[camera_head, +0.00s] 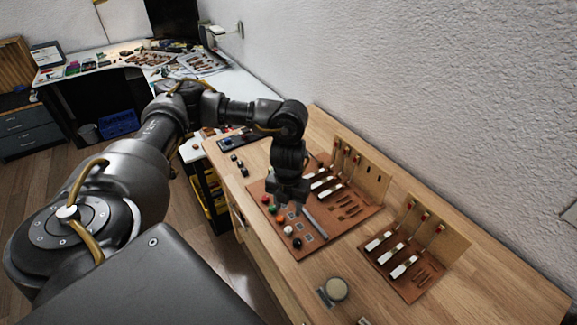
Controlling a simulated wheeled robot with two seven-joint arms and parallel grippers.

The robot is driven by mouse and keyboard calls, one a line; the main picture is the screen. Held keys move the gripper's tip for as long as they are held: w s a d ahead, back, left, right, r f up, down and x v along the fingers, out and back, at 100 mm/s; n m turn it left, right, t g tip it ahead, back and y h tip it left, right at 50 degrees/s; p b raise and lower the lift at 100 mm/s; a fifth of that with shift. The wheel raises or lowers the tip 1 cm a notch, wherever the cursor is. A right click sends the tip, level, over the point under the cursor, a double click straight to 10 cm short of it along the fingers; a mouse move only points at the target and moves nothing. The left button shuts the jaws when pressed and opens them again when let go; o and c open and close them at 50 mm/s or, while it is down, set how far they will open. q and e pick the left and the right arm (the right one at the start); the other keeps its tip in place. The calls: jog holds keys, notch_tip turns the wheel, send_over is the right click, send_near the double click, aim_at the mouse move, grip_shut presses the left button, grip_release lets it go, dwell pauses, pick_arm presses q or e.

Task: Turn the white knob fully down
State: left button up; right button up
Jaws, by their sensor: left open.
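The white knob (288,230) is a small round knob in a row of coloured knobs on the near edge of a brown board. A black knob (297,243) is on its near side, and orange, green and red knobs are on its far side. My left gripper (286,206) points down over the board, a little beyond the white knob in the picture. It is open, and the white knob is not between its fingers. The knob's turn position is too small to read. My right gripper is not in view.
The brown board (340,222) also carries piano-key mechanisms and a grey bar (315,220). A second board (408,288) with keys stands to the right. A round beige-topped object (336,289) is on the wooden bench nearby. A white wall (430,90) rises behind.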

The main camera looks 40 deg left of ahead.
aim_at(288, 229)
pick_arm(q)
notch_tip(288, 229, down, 11)
jog(key=shift+r+b, duration=0.2)
jog(key=shift+b, duration=0.4)
grip_shut()
